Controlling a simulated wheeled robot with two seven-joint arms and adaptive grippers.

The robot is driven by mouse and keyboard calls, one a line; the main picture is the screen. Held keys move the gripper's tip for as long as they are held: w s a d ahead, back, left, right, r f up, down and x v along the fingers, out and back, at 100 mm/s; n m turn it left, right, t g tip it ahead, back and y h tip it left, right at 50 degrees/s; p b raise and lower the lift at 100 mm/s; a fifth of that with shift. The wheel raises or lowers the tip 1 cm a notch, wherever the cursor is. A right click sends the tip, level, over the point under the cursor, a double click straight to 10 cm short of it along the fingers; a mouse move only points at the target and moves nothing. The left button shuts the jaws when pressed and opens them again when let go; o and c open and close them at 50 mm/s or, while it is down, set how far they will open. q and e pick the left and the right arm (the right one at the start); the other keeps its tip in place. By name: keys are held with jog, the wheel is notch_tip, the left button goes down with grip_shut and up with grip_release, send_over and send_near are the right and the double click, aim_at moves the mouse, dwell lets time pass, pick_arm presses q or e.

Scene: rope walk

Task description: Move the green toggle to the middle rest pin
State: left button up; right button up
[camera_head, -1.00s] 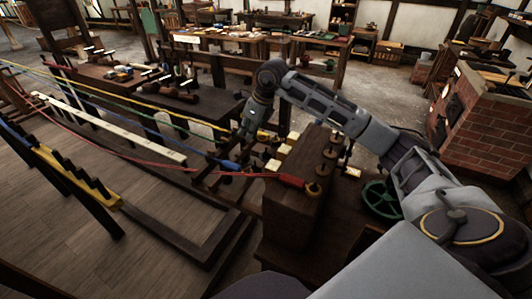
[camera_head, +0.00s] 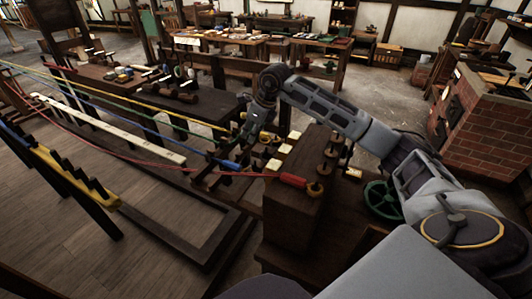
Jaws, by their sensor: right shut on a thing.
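My right gripper (camera_head: 243,142) points down at the near end of the stretched ropes, left of a dark wooden block (camera_head: 292,205). It is shut at the end of the green rope (camera_head: 203,134); the green toggle is hidden in its jaws. A blue toggle (camera_head: 228,165) lies below the gripper on the dark rail. A red toggle (camera_head: 293,180) lies at the block's near end by a brass-coloured ring. Several dark round pins (camera_head: 330,154) stand in a row on the block; I cannot tell which is the middle rest pin. My left gripper is out of view.
Yellow (camera_head: 170,111), blue and red ropes run from the left close beside the gripper. Cream plates (camera_head: 283,149) sit on the block's left side. A green handwheel (camera_head: 381,197) stands right of the block. A dark bench with tools (camera_head: 150,88) is behind the ropes.

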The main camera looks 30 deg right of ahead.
jog(key=shift+w+d+f, duration=0.1)
jog(key=shift+d+f, duration=0.2)
jog(key=shift+f, duration=0.15)
jog(key=shift+f+b, duration=1.25)
jog(key=shift+f, duration=0.25)
dwell(0.6)
jog(key=shift+d+f, duration=0.1)
jog(key=shift+f, duration=0.2)
jog(key=shift+f, duration=0.1)
jog(key=shift+f+b, duration=0.1)
jog(key=shift+b, duration=0.25)
dwell(0.6)
jog(key=o, duration=1)
jog(key=shift+c, duration=0.2)
